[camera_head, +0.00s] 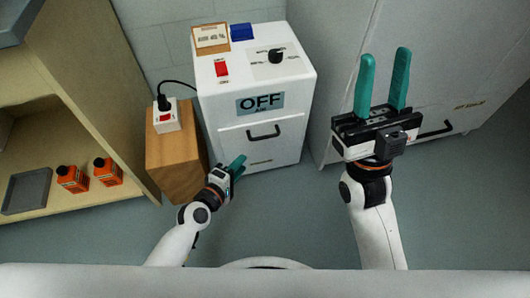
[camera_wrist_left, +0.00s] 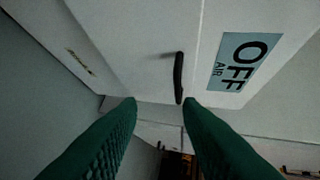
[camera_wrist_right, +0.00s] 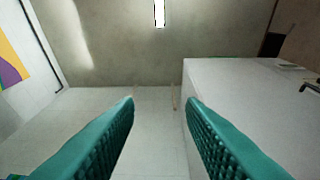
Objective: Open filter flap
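The white cabinet (camera_head: 222,110) has a front flap (camera_head: 256,144) with a black bar handle (camera_head: 263,132). The flap looks shut. Above it is a blue label reading OFF (camera_head: 261,103). My left gripper (camera_head: 238,165) is low in front of the cabinet, left of the handle and apart from it. In the left wrist view the handle (camera_wrist_left: 179,78) is ahead, beyond the gap between the green fingers, which are open and empty. My right gripper (camera_head: 383,85) is raised at the right, open and empty, its fingers pointing up in the head view.
The cabinet top has a red switch (camera_head: 221,69), a black knob (camera_head: 276,56), a blue block (camera_head: 242,32) and a clipboard (camera_head: 211,38). A wooden block (camera_head: 176,155) with a socket stands left. Orange bottles (camera_head: 108,171) and a tray (camera_head: 27,190) are on the shelf.

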